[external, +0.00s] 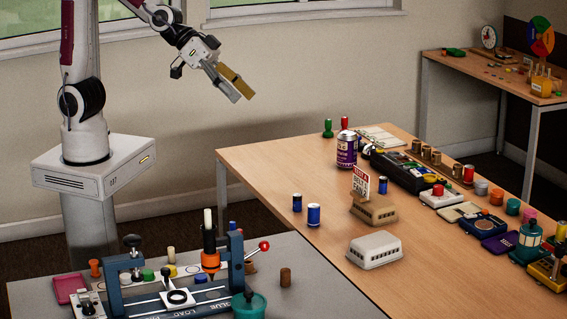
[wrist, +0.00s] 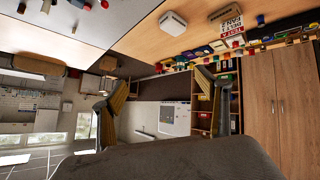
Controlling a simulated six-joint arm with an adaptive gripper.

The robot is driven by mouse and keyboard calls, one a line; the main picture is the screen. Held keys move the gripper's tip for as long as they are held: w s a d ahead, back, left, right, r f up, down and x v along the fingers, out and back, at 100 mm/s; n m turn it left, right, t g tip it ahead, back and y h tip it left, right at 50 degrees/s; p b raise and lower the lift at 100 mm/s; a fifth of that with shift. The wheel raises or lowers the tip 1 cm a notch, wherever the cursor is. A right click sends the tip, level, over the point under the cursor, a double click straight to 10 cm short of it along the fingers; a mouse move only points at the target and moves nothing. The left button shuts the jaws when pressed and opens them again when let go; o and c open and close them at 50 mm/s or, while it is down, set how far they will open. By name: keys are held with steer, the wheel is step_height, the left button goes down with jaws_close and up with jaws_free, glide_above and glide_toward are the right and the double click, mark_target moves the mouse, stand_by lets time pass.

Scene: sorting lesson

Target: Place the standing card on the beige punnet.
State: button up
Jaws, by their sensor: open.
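The standing card (external: 361,181), white with red and dark lettering, is upright on the right-hand table in the external view. Its lower edge meets the outline of the tan-beige punnet (external: 374,212); I cannot tell whether it stands on the punnet or just behind it. The card also shows upside down near the top of the wrist view (wrist: 231,20). A paler, whitish punnet (external: 375,251) sits nearer the camera; both punnets look bottom-up. My gripper (external: 243,92) is open and empty, high in the air left of the table and far from the card.
Blue cans (external: 313,215) stand left of the tan punnet, and a purple can (external: 346,149) stands behind it. Several gadgets and small pots line the table's right side. A grey bench (external: 340,295) with a blue press is at front left. The table's near-left strip is bare.

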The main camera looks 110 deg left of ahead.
steer(key=s+a+m+g, duration=0.2)
steer(key=s+g, duration=0.2)
steer(key=s, duration=2.4)
steer(key=shift+s+a+f+g+y, duration=0.15)
steer(key=shift+a+f+g+y, duration=0.15)
steer(key=shift+a+f+y, duration=0.15)
